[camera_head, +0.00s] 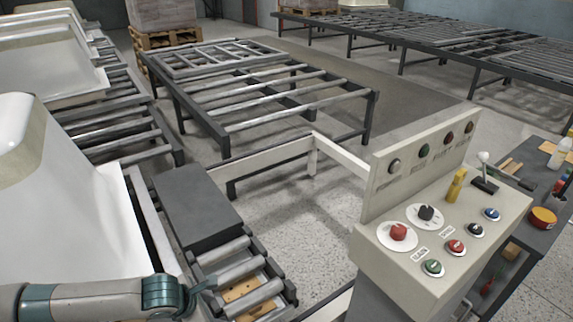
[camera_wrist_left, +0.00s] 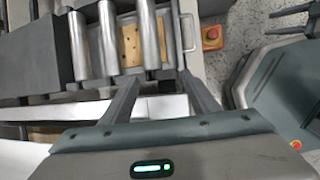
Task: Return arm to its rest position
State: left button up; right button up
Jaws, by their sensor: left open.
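My left arm comes in along the bottom left of the head view. Its gripper (camera_head: 188,304) is low in that view, beside the near end of a short roller conveyor, with its fingertips hard to make out. In the left wrist view the left gripper (camera_wrist_left: 162,88) has its two dark fingers spread, with nothing between them. They point toward the metal rollers (camera_wrist_left: 105,40) and a pale board with holes (camera_wrist_left: 131,45). At the upper right of the left wrist view, two dark, spread prongs look like my right gripper (camera_wrist_left: 275,23), empty. The right arm is not in the head view.
A control panel (camera_head: 450,215) with knobs and buttons stands at the right. A grey slab (camera_head: 195,205) lies by the short rollers. A white shell (camera_head: 70,215) is close at the left.

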pick_arm(q)
jog(key=s+d+r+n+t+h, duration=0.1)
jog(key=s+d+n, duration=0.3)
jog(key=d+n, duration=0.4)
jog(key=s+d+r+n+h, duration=0.1)
jog(key=s+d+n+h, duration=0.1)
jog(key=s+d+n, duration=0.65)
jog(key=s+a+f+n+g+y, duration=0.15)
jog(key=s+a+n, duration=0.25)
jog(key=a+n, duration=0.45)
jog(key=s+a+f+n+y, duration=0.2)
jog(key=s+a+n, duration=0.3)
jog(key=n, duration=0.6)
jog(key=s+a+f+n+y, duration=0.2)
jog(key=s+a+n, duration=0.2)
jog(key=a+n, duration=0.4)
jog(key=w+d+f+n+t, duration=0.1)
jog(key=w+d+f, duration=0.15)
jog(key=f, duration=0.65)
jog(key=w+d+f+t, duration=0.15)
jog(key=w+f, duration=0.25)
jog(key=f, duration=0.5)
jog(key=s+d+f+h, duration=0.1)
jog(key=f, duration=0.7)
jog(key=s+d+f, duration=0.2)
jog(key=f, duration=0.5)
jog(key=shift+s+f+t+h, duration=0.15)
jog(key=shift+f+t+h, duration=0.2)
jog(key=shift+t, duration=0.05)
